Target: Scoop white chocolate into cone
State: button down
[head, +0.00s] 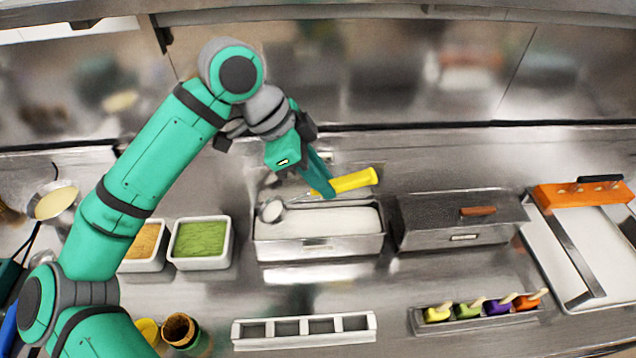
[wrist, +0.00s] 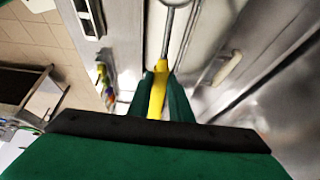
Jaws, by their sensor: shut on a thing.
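My gripper (head: 328,188) is shut on the yellow handle of a scoop (head: 355,181). In the head view the scoop's metal bowl (head: 271,210) is over the left end of a metal tub (head: 320,247) of white chocolate (head: 325,222). I cannot tell whether the bowl touches the white surface or holds anything. The wrist view shows the yellow handle (wrist: 158,92) between my fingers and the metal shank above it; the bowl is mostly out of frame. A brown, cone-like item (head: 180,328) stands at the lower left, partly in a dark holder; I cannot tell for sure that it is the cone.
A lidded metal tub (head: 455,232) stands right of the open one. Green (head: 200,262) and tan (head: 141,268) filled tubs stand left. An empty slotted white rack (head: 304,343) and a tray of coloured items (head: 482,321) are in front. A white tray with an orange bar (head: 580,194) is far right.

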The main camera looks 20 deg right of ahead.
aim_at(352, 177)
jog(key=shift+s+d+r, duration=0.1)
jog(key=shift+d+r, duration=0.15)
jog(key=shift+r, duration=0.25)
jog(key=shift+s+d+f+t+y, duration=0.1)
jog(key=shift+s+d+t+y, duration=0.1)
jog(key=shift+d+y, duration=0.5)
jog(key=shift+s+d+r+t+y, duration=0.1)
jog(key=shift+s+d+t+y, duration=0.1)
jog(key=shift+d+y, duration=0.5)
jog(key=shift+s+d+f+t+y, duration=0.1)
jog(key=shift+s+d+t+y, duration=0.1)
jog(key=shift+d+y, duration=0.5)
jog(key=shift+d, duration=0.15)
